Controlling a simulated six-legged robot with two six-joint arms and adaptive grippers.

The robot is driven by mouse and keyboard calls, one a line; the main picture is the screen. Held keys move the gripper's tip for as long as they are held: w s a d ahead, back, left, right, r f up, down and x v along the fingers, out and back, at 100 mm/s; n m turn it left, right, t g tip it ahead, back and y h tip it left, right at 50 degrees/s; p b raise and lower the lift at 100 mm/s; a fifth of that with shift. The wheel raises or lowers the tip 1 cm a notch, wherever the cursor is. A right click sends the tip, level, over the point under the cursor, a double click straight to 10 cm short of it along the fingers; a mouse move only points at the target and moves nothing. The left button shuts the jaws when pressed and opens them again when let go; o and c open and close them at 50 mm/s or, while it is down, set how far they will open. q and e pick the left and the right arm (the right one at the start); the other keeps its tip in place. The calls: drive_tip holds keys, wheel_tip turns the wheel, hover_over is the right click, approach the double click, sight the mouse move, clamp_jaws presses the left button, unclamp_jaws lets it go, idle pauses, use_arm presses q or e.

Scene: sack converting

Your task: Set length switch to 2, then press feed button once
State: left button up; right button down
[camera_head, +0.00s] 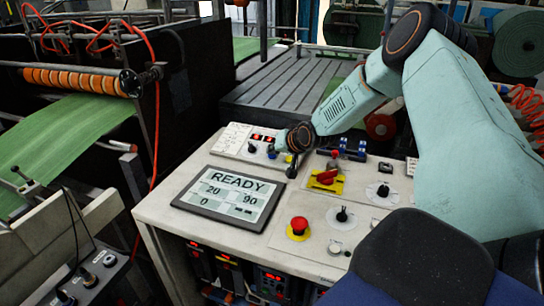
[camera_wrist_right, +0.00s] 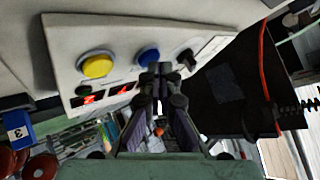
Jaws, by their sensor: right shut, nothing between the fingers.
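A small white panel (camera_head: 236,139) carries two red displays (camera_head: 263,137), a black switch (camera_head: 252,148), a blue button (camera_head: 272,153) and a yellow button. The wrist view shows the yellow button (camera_wrist_right: 97,65), the blue button (camera_wrist_right: 149,57) and the black switch (camera_wrist_right: 187,60) in a row. My right gripper (camera_head: 291,172) is shut and empty, pointing down beside this panel; its fingertips (camera_wrist_right: 162,78) appear just below the blue button in the wrist view. I cannot tell if they touch it. Labels are unreadable, so which control is length or feed is unclear. My left gripper is out of view.
A screen (camera_head: 230,192) reads READY, 20, 90 and 0. A red switch on yellow (camera_head: 326,179), a red mushroom button (camera_head: 299,225) and black knobs (camera_head: 342,215) stand on the white console. Green sheet (camera_head: 60,135) runs over the machine at left.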

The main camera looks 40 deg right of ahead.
drive_tip(key=shift+f+b, duration=0.3)
drive_tip(key=shift+b, duration=0.15)
idle(0.5)
idle(0.3)
drive_tip(key=shift+s+a+r+p, duration=0.1)
drive_tip(key=shift+a+r+p, duration=0.05)
drive_tip(key=shift+r+p, duration=0.85)
drive_tip(key=shift+f, duration=0.1)
drive_tip(key=r+p, duration=0.2)
drive_tip(key=p, duration=0.1)
drive_tip(key=a+r+p, duration=0.1)
drive_tip(key=r+p, duration=0.1)
drive_tip(key=shift+s+r+p, duration=0.2)
drive_tip(key=shift+r+p, duration=0.2)
drive_tip(key=shift+f, duration=0.1)
